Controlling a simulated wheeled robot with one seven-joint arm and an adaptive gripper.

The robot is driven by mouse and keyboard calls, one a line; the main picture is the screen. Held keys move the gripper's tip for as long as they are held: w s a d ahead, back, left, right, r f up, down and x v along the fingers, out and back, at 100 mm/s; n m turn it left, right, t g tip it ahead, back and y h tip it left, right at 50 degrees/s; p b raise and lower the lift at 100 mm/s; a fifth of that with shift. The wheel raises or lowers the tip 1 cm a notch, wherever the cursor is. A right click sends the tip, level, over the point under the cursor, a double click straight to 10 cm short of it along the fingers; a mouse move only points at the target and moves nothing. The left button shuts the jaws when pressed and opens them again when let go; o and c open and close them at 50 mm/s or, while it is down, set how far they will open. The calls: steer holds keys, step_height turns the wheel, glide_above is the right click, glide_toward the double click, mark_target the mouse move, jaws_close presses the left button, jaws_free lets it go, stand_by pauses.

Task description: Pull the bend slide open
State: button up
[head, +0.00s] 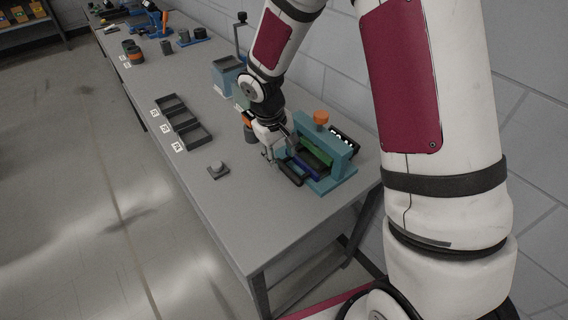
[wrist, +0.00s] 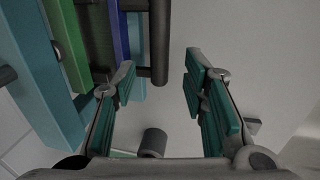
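The teal bending fixture (head: 338,172) stands on the bench, with a green bar (head: 316,152) and a blue-purple bar (head: 305,166) across it. A dark handle (head: 291,175) projects from its front side, apparently the bend slide's. In the wrist view the handle (wrist: 159,45) is a dark bar joined by a short arm near the blue bar (wrist: 121,40). My gripper (wrist: 161,75) is open, its teal-padded fingers on either side of the handle's line, with a visible gap to each. In the head view my gripper (head: 272,156) is beside the fixture, its fingertips partly hidden.
An orange knob (head: 321,117) tops the fixture. A grey knob on a plate (head: 218,169) sits nearer the bench's front edge. Dark open trays (head: 193,137) lie to the left. A blue-grey box (head: 226,74) stands behind my arm. The bench between trays and fixture is mostly clear.

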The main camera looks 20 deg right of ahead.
mark_target(284, 166)
steer(key=shift+w+d+f, duration=0.1)
steer(key=shift+d+f, duration=0.15)
steer(key=shift+f, duration=0.9)
steer(key=shift+w+d+f, duration=0.1)
steer(key=shift+d+f, duration=0.15)
steer(key=shift+f, duration=0.85)
steer(key=shift+a, duration=0.1)
jaws_close()
